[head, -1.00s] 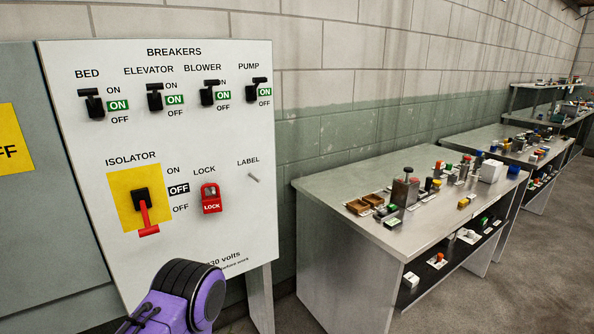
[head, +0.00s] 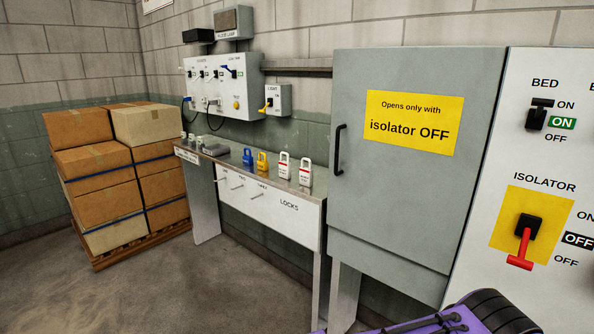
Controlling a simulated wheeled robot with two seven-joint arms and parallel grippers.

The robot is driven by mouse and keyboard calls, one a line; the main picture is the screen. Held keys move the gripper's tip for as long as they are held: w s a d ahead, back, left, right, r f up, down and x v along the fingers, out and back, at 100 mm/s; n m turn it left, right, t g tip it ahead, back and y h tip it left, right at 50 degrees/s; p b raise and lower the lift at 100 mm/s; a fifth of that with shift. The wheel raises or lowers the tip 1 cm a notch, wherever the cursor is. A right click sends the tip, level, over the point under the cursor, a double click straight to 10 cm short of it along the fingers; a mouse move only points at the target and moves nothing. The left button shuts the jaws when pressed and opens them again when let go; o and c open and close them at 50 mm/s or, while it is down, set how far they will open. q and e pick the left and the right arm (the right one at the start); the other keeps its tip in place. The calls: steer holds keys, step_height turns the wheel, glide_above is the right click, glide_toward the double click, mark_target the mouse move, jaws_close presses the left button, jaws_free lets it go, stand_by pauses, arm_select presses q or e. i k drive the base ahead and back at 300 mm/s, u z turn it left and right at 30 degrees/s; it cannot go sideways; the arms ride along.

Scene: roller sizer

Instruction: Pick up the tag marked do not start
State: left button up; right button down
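No tag that I can read as "do not start" shows. Two white upright pieces with red bands, a left one (head: 284,168) and a right one (head: 305,174), stand at the right end of the narrow bench (head: 225,160) marked LOCKS. Their small print is too fine to read, so I cannot tell whether they are tags or locks. A blue padlock (head: 247,157) and a yellow padlock (head: 262,161) stand to their left. Neither of my grippers is in view; only a purple and black part of my arm shows at the bottom right.
A grey cabinet (head: 400,190) with a yellow sign stands right of the bench. The isolator's red handle (head: 520,255) points down on the panel at right. Stacked boxes (head: 100,170) stand on a pallet at left. Floor before the bench is clear.

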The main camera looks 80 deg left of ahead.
mark_target(285, 168)
steer(key=u, duration=4)
steer(key=i, duration=2.1)
steer(key=z, duration=2.8)
